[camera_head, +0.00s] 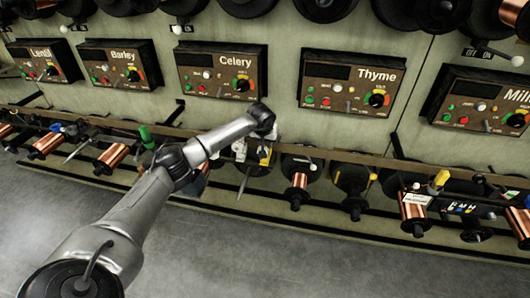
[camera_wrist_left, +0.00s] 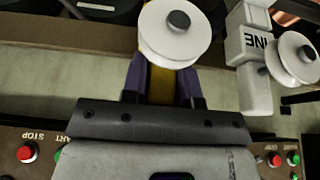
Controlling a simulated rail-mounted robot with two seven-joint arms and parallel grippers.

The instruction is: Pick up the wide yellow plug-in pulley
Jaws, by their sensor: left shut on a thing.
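The wide yellow plug-in pulley shows in the left wrist view as a yellow body (camera_wrist_left: 161,90) with a white wheel (camera_wrist_left: 168,42) and dark hub in front. My left gripper (camera_wrist_left: 163,82) has its two purple-grey fingers on either side of the yellow body and is shut on it. In the head view a yellow piece (camera_head: 265,156) shows just below the end of my left arm, at the rail under the Celery box. The pulley's lower end is hidden, so I cannot tell whether it sits in a socket. My right gripper is not in view.
A white bracket (camera_wrist_left: 252,72) with another white wheel (camera_wrist_left: 293,60) stands close on the right in the wrist view. Control boxes, including Celery (camera_head: 222,70) and Thyme (camera_head: 350,84), line the wall. Copper spools (camera_head: 299,183) hang below the rail. The floor in front is clear.

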